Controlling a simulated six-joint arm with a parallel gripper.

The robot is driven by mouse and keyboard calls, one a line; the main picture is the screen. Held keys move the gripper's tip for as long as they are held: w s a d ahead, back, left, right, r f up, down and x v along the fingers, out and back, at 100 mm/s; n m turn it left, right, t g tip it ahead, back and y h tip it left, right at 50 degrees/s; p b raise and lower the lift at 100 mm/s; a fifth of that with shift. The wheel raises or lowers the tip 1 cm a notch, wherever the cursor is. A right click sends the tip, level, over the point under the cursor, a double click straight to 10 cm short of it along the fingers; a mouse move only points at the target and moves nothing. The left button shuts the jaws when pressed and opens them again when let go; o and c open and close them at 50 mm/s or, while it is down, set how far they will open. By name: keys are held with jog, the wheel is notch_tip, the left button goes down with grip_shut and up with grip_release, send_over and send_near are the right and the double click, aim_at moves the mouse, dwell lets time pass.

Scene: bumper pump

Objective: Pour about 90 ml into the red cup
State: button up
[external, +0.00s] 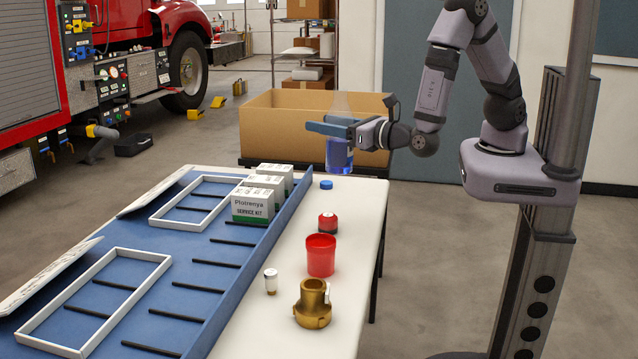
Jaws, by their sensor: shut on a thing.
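The red cup (321,256) stands upright on the right strip of the white table. My gripper (330,130) is at the far end of the table, behind and above the cup and well apart from it. It is shut on a clear bottle (339,154) with blue liquid in its lower part. The bottle looks upright; its pale upper part shows above the jaws. I cannot tell whether its base touches the table. The inside of the cup is too small to tell whether it holds liquid.
A blue cap (326,184), a red-topped container (328,222), a small white bottle (271,281) and a brass fitting (312,305) stand on the white table (285,335). White service kit boxes (252,205) sit on the blue rack (200,275) to the left. A cardboard box (275,125) stands behind.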

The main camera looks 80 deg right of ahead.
jog(key=s+a+n+t+y+p, duration=0.1)
jog(key=s+a+n+y, duration=0.15)
jog(key=a, duration=0.45)
jog(key=s+a+n+y, duration=0.2)
jog(key=a+y, duration=0.2)
jog(key=a, duration=0.3)
notch_tip(320, 180, down, 14)
jog(key=shift+r, duration=0.2)
jog(key=shift+a+m, duration=0.1)
jog(key=shift+m, duration=0.15)
jog(key=shift+r+p, duration=0.2)
jog(key=shift+p, duration=0.45)
